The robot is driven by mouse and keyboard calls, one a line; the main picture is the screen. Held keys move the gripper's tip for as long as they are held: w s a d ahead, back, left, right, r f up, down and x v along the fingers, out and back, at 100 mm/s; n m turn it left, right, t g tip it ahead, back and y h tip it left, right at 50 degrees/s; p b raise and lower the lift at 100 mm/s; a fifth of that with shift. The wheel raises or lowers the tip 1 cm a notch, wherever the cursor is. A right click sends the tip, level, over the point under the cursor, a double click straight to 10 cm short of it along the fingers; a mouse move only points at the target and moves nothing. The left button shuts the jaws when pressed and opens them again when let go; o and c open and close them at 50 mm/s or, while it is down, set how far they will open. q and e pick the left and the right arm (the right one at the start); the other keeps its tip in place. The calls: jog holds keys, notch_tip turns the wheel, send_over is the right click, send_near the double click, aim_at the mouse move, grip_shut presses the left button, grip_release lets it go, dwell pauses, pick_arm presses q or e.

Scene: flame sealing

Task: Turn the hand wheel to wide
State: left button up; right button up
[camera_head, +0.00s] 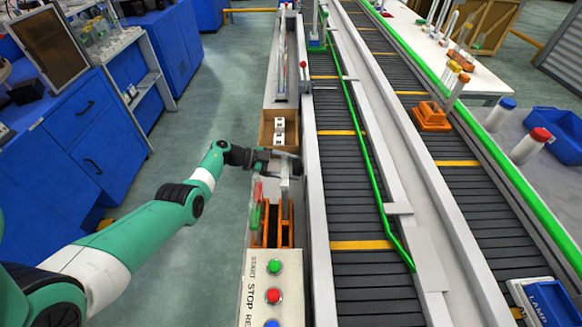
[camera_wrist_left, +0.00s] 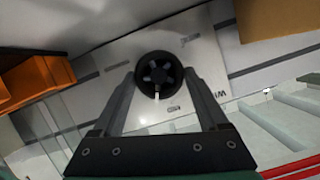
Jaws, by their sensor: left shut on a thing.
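The black hand wheel (camera_wrist_left: 159,75) shows in the left wrist view, mounted on a pale panel (camera_wrist_left: 208,60). A white pointer mark on the wheel points toward the bottom of that picture. Part of a label starting "WI" lies to the wheel's lower right; other small marks are too small to read. My left gripper (camera_wrist_left: 160,82) has a finger on each side of the wheel and is shut on it. In the head view my left gripper (camera_head: 288,164) is at the conveyor's left side, and the wheel is hidden there. My right gripper is in neither view.
A box with white items (camera_head: 265,130) stands just beyond the gripper. Orange brackets (camera_head: 289,222) and a button panel (camera_head: 257,290) are nearer. The conveyor (camera_head: 345,190) runs along the right, with a green rail. Open floor lies to the left.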

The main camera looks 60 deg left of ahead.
pick_arm(q)
jog(key=shift+n+h+b, duration=0.5)
jog(key=shift+n+b, duration=0.2)
jog(key=o, duration=1.3)
jog(key=shift+c, duration=0.2)
jog(key=p+v, duration=0.1)
jog(key=v, duration=0.1)
jog(key=p+v, duration=0.1)
jog(key=v, duration=0.1)
jog(key=shift+s+a+r, duration=0.1)
jog(key=shift+a+r, duration=0.1)
jog(key=shift+r, duration=0.15)
jog(key=p+v, duration=0.1)
jog(key=v, duration=0.6)
jog(key=shift+p, duration=0.4)
jog(key=shift+f, duration=0.1)
